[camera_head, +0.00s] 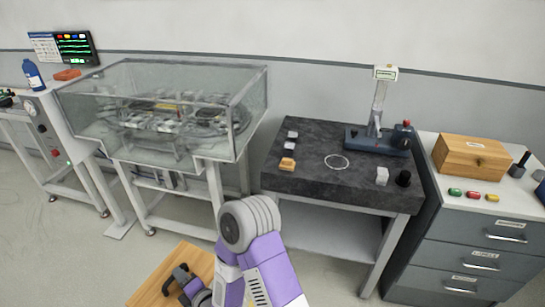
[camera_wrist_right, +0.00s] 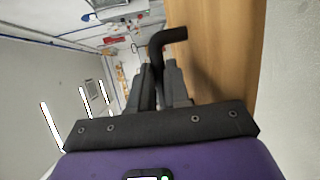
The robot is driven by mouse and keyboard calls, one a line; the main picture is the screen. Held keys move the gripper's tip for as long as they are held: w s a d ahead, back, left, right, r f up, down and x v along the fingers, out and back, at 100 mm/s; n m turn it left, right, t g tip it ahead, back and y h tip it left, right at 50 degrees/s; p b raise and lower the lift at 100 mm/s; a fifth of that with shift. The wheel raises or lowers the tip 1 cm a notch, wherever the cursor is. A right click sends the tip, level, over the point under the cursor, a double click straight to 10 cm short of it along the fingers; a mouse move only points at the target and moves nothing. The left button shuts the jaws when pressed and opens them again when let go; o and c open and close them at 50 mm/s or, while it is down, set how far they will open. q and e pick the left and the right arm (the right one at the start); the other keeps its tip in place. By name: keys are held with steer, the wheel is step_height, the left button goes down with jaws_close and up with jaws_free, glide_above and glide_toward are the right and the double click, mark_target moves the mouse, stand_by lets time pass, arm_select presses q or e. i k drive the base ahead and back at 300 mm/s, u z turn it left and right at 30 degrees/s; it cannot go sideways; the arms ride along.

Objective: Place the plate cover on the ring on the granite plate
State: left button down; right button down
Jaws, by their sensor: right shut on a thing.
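The granite plate (camera_head: 310,180) is the dark speckled top of a stand right of centre in the head view. A thin white ring (camera_head: 336,162) lies on it, with nothing on it. My right gripper (camera_head: 190,285) is low in the head view, over a wooden surface and well left of and nearer than the plate. In the right wrist view, my right gripper (camera_wrist_right: 160,75) is shut on a black bent handle (camera_wrist_right: 157,55). I cannot tell whether this handle belongs to the plate cover; no cover body shows clearly. My left gripper is not in view.
Small blocks (camera_head: 287,163) stand on the plate's left, a pale block (camera_head: 382,175) and black cylinder (camera_head: 403,178) on its right, and a blue-based stand (camera_head: 375,140) behind. A glass-walled case (camera_head: 165,110) is left. A drawer cabinet (camera_head: 470,240) bears a wooden box (camera_head: 470,157).

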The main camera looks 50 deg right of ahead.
mark_target(337, 161)
steer(key=u, duration=0.25)
steer(key=k, duration=1.05)
steer(key=z, duration=1.25)
steer(key=i, duration=0.5)
steer(key=z, duration=0.05)
